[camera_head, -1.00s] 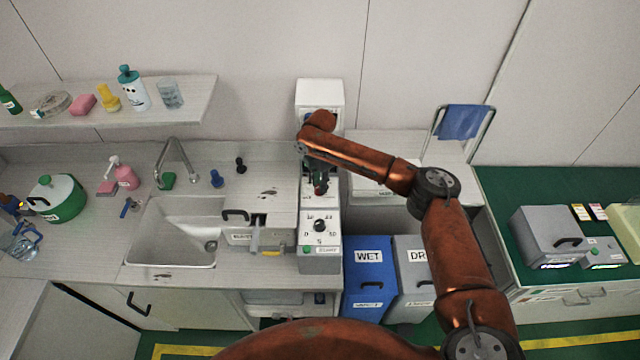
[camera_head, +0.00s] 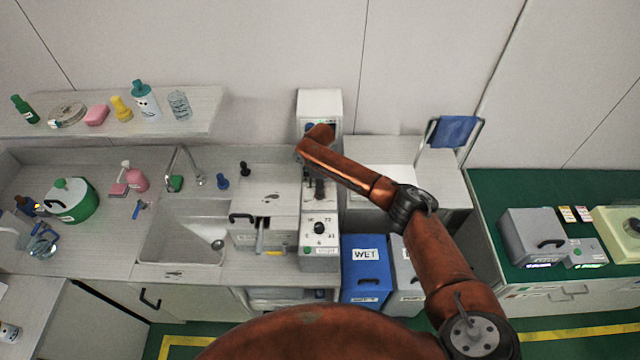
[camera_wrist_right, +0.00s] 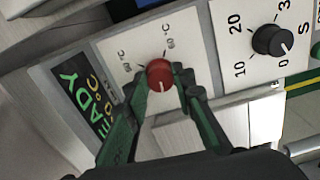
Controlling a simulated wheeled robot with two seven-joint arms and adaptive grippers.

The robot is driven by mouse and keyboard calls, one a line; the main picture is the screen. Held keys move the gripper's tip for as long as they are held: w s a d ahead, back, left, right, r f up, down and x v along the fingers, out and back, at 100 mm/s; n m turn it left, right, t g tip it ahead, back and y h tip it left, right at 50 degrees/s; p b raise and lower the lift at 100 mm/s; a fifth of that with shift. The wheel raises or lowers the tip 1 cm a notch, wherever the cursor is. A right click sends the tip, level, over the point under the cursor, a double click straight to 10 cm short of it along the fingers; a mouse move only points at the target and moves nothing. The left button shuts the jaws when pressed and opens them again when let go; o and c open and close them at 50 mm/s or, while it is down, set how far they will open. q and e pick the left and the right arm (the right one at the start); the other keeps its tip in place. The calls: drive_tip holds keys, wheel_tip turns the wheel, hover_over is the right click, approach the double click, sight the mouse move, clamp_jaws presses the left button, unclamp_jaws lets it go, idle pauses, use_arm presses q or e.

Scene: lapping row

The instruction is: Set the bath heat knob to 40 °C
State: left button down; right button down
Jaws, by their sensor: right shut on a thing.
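The red bath heat knob (camera_wrist_right: 160,74) shows in the right wrist view, on a white panel with small °C marks above it. A pale mark shows on the knob's lower face. Beside it is a dark display (camera_wrist_right: 84,100) with green "READY" and an orange °C figure, partly hidden. My right gripper (camera_wrist_right: 165,85) has its green and dark fingers on both sides of the knob and is shut on it. My left gripper is out of view.
A black numbered dial (camera_wrist_right: 273,40) sits close to the right of the red knob; it also shows in the head view (camera_head: 319,228). A sink (camera_head: 185,232) and a grey box (camera_head: 265,215) stand left of the machine. Blue (camera_head: 366,270) and grey bins stand below right.

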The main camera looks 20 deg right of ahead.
drive_tip(key=m+p, duration=0.3)
drive_tip(key=shift+r+m, duration=0.15)
drive_tip(key=shift+m, duration=0.25)
drive_tip(key=shift+a+m+p, duration=0.1)
drive_tip(key=shift+m+p, duration=1.35)
drive_tip(key=shift+m, duration=0.75)
drive_tip(key=c, duration=1.6)
unclamp_jaws()
wheel_tip(320, 180, up, 12)
drive_tip(key=shift+f, duration=0.15)
